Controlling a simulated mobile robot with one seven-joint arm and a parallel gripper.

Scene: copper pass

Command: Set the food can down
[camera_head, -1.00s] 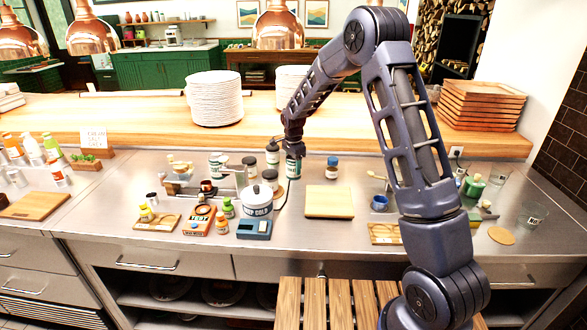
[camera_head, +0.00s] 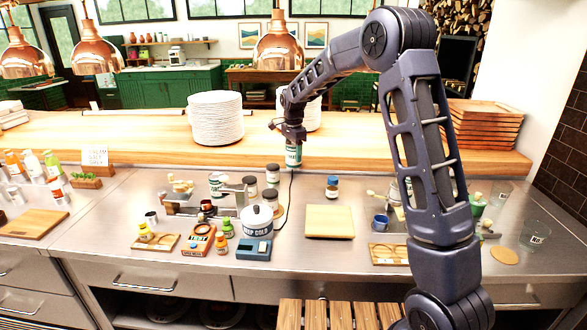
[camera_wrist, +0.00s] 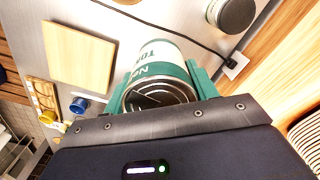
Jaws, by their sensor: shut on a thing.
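The food can is a white can with a green band and green lettering. It hangs from my gripper (camera_head: 292,146) in the head view, where the can (camera_head: 293,157) shows in front of the wooden ledge's front edge. In the wrist view the can (camera_wrist: 160,62) sits between the green fingers of my gripper (camera_wrist: 165,82), which is shut on it. The can appears to be held above the steel counter (camera_head: 305,187), clear of it. Its far side is hidden.
A pale wooden board (camera_head: 329,221) lies on the counter, and a blue-lidded jar (camera_head: 332,187) stands behind it. Dark-lidded jars (camera_head: 272,175) and a white pot (camera_head: 257,221) stand left. Plates (camera_head: 216,118) are stacked on the wooden ledge (camera_head: 150,150). A cable runs across the counter.

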